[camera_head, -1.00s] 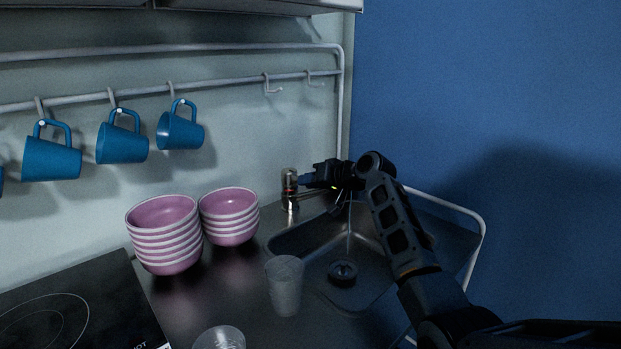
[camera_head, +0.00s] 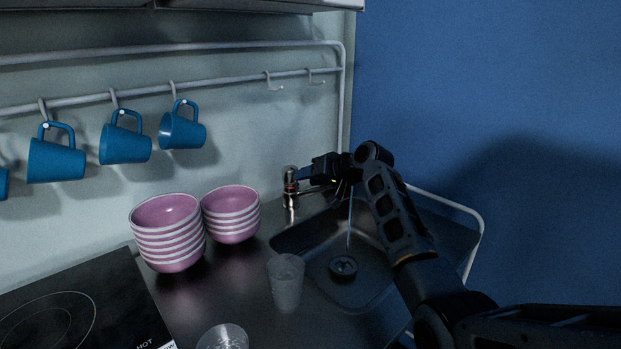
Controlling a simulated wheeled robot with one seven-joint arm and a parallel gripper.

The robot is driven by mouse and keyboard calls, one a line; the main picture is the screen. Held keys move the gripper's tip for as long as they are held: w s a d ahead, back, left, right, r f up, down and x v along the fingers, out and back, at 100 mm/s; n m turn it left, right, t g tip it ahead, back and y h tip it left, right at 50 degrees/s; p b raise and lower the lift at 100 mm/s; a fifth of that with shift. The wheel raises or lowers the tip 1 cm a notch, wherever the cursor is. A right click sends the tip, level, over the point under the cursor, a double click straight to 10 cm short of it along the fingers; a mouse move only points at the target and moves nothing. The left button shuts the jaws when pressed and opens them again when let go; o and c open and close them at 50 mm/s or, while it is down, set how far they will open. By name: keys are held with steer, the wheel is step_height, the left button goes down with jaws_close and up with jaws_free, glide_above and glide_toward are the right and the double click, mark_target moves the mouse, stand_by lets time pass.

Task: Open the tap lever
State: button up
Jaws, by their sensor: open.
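The metal tap (camera_head: 290,188) stands at the back left corner of the sink, by the wall. My gripper (camera_head: 305,174) reaches in from the right, with its fingers at the upper part of the tap. The fingers are open; the gap between them is too small and dark to make out. The lever is hard to separate from the fingers, and I cannot tell whether they touch it. A thin bluish stream (camera_head: 349,225), which looks like water, falls from below the gripper towards the drain. My wrist covers much of the spout.
The sink (camera_head: 300,236) has a dark drain piece (camera_head: 343,267) in it. Clear glasses (camera_head: 286,283) (camera_head: 222,338) and pink bowl stacks (camera_head: 166,235) (camera_head: 231,213) stand on the counter to the left. Blue mugs (camera_head: 125,144) hang from a rail. A blue wall (camera_head: 480,110) closes the right side.

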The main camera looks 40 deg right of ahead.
steer(key=a+v, duration=0.1)
steer(key=v, duration=0.6)
steer(key=shift+s+d+b, duration=0.4)
steer(key=shift+d+b, duration=0.05)
steer(key=shift+d, duration=0.1)
steer(key=shift+r, duration=0.1)
